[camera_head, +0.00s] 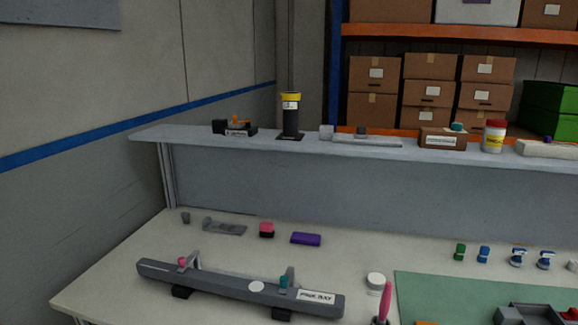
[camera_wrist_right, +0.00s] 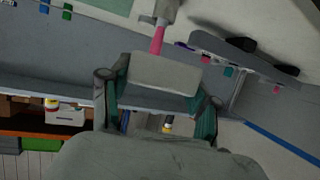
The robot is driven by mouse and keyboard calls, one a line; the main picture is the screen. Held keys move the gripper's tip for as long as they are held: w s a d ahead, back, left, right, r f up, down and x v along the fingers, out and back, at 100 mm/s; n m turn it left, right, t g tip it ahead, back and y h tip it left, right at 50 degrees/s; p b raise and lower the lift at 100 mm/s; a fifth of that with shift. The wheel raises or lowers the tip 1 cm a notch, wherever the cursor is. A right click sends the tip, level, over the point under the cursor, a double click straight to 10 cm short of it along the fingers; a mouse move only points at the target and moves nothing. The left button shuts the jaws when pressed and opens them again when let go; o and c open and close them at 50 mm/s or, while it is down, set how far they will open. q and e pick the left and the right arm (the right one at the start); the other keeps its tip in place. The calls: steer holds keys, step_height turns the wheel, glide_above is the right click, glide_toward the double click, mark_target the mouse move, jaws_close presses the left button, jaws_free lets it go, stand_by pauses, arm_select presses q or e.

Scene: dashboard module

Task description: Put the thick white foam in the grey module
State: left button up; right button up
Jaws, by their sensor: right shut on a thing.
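The long dark grey module (camera_head: 215,282) lies at the front left of the bench in the head view. It has dark feet, upright brackets, pink and teal knobs, a white disc and a printed label. It also shows tilted in the right wrist view (camera_wrist_right: 238,54). My right gripper (camera_wrist_right: 158,90) is shut on the thick white foam (camera_wrist_right: 165,75), a pale block held crosswise between its teal-lined fingers. The foam is apart from the module in the picture. Neither gripper shows in the head view.
A pink-handled tool (camera_head: 386,302) stands by a white round pot (camera_head: 376,280) right of the module. A green mat (camera_head: 450,290) lies further right. A raised shelf (camera_head: 290,141) with several items runs along the back. A purple block (camera_head: 306,239) lies behind the module.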

steer(key=a, duration=0.1)
steer(key=s+a+r, duration=0.1)
steer(key=shift+s+a+r, duration=0.15)
steer(key=shift+a+r, duration=0.1)
steer(key=shift+a, duration=0.1)
steer(key=shift+d+f, duration=0.25)
steer(key=shift+d, duration=0.1)
steer(key=w+d+f+m+h, duration=0.1)
steer(key=w+d, duration=0.2)
steer(key=d, duration=0.9)
steer(key=w+d+f+m+h, duration=0.1)
steer(key=w+d+h, duration=0.1)
steer(key=d, duration=1)
steer(key=shift+w+d+f+m, duration=0.2)
steer(key=shift+w+d+m, duration=0.1)
steer(key=shift+w, duration=0.5)
steer(key=shift+g, duration=0.3)
